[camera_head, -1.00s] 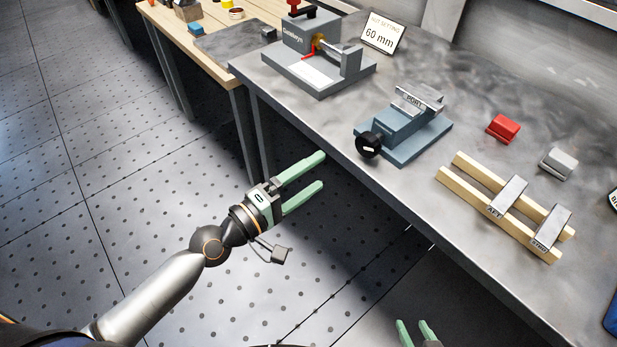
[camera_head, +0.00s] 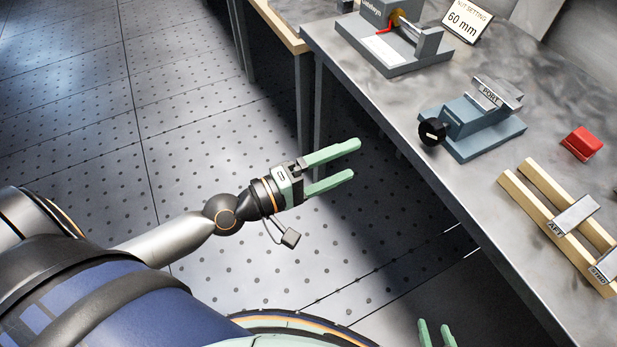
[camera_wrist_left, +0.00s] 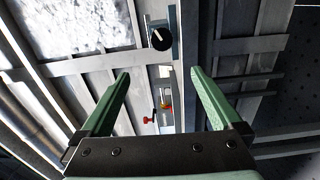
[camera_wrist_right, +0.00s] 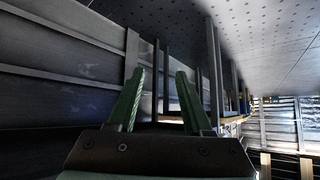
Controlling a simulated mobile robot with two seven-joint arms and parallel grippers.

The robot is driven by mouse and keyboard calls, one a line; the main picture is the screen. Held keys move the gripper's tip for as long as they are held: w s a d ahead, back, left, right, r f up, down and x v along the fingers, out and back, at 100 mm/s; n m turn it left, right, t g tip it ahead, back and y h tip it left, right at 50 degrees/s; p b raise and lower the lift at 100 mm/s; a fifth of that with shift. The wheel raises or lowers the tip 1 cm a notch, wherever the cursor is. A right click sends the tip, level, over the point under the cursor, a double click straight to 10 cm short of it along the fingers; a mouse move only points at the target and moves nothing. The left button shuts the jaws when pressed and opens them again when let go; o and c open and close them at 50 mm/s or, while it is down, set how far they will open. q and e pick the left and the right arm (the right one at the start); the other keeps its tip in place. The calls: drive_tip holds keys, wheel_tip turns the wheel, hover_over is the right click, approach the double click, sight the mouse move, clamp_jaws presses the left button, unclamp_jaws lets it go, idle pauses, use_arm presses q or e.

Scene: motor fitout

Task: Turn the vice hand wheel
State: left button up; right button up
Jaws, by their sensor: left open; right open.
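The blue-grey vice (camera_head: 477,130) stands on the metal bench, with a block marked PORT (camera_head: 494,94) at its top. Its round black hand wheel (camera_head: 432,132) with a pale mark faces the bench's front edge. The wheel also shows in the left wrist view (camera_wrist_left: 161,39), beyond and above the fingers. My left gripper (camera_head: 355,161) is open and empty over the floor, left of the bench edge and apart from the wheel. My right gripper (camera_head: 436,333) is open at the bottom edge of the head view, mostly cut off. In the right wrist view (camera_wrist_right: 160,85) its fingers hold nothing.
On the bench (camera_head: 375,95) are a grey fixture with a red lever (camera_head: 387,62), a 60 mm sign (camera_head: 468,20), a red block (camera_head: 582,143), and wooden rails (camera_head: 540,200) carrying metal blocks marked AFT and STBD. A wooden-topped table (camera_head: 283,27) adjoins at the back left.

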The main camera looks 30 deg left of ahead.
use_arm(q)
drive_tip(key=b+v, duration=0.3)
drive_tip(key=v, duration=0.4)
drive_tip(key=shift+s+a, duration=0.25)
drive_tip(key=shift+s, duration=0.1)
use_arm(e)
drive_tip(key=shift+w+a+f, duration=0.3)
drive_tip(key=shift+a+f, duration=0.15)
drive_tip(key=shift+f, duration=0.15)
drive_tip(key=shift+w+a+f, duration=0.25)
drive_tip(key=shift+a+f, duration=0.2)
drive_tip(key=shift+f, duration=0.15)
